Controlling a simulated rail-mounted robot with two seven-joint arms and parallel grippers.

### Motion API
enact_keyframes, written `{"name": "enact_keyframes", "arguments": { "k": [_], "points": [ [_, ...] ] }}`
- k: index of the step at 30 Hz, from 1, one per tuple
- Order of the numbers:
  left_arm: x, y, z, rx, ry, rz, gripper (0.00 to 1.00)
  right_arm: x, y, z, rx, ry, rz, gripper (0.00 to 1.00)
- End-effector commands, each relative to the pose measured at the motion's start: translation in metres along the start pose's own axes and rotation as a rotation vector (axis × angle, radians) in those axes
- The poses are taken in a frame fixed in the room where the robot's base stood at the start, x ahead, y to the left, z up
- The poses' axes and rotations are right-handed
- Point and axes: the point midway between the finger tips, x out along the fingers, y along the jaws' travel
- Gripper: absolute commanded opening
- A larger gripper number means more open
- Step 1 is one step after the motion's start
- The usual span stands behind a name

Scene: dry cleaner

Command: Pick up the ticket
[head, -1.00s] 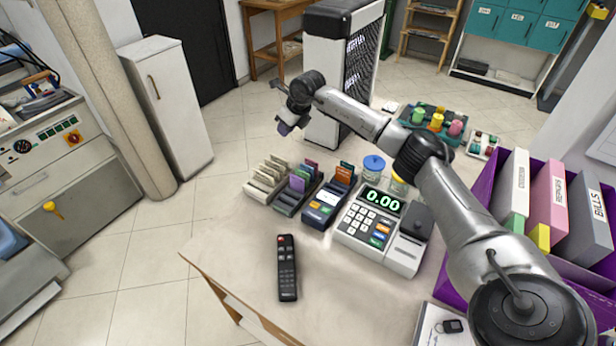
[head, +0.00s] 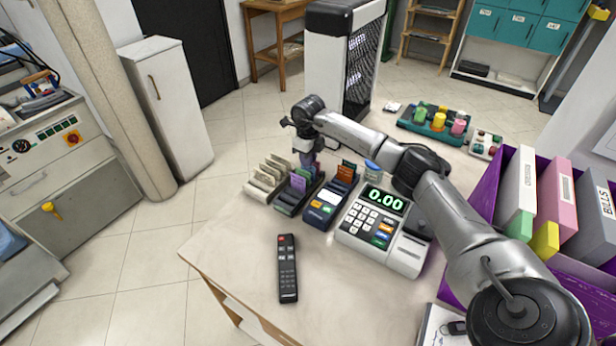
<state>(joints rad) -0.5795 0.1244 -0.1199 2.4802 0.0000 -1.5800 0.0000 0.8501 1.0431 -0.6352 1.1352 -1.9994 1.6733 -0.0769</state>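Several tickets or cards stand in narrow racks on the counter. A lilac ticket (head: 298,182) stands in the dark middle rack (head: 288,207), with green and reddish ones behind it. My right gripper (head: 307,160) points down just over the back of this rack, close behind the lilac ticket. A purple part shows at its fingertips. It is too small to tell whether the fingers are open or shut, or whether they touch a ticket. The gripper partly hides the back of the rack. My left gripper is out of view.
A beige card rack (head: 262,190) stands left, a blue card terminal (head: 325,207) and a cash register (head: 378,232) right. A black remote (head: 287,268) lies in front. A purple bin (head: 488,208) of binders stands far right. The counter's front left is clear.

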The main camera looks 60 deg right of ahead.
Motion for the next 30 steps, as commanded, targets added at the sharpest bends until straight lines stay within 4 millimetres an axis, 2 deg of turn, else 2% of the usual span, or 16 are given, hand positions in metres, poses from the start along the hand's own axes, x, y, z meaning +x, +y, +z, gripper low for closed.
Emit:
{"name": "enact_keyframes", "arguments": {
  "k": [8, 20, 27, 30],
  "points": [
    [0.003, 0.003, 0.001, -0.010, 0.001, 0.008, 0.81, 0.011, 0.000, 0.000, 0.000, 0.000, 0.000, 0.17],
    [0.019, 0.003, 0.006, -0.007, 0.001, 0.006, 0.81, 0.057, 0.001, 0.000, 0.000, 0.000, 0.000, 0.17],
    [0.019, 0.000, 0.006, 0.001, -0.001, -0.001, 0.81, 0.058, 0.001, 0.000, 0.000, -0.001, 0.000, 0.17],
    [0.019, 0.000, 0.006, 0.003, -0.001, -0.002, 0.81, 0.058, 0.001, 0.000, 0.000, -0.001, 0.000, 0.09]
  ]
}}
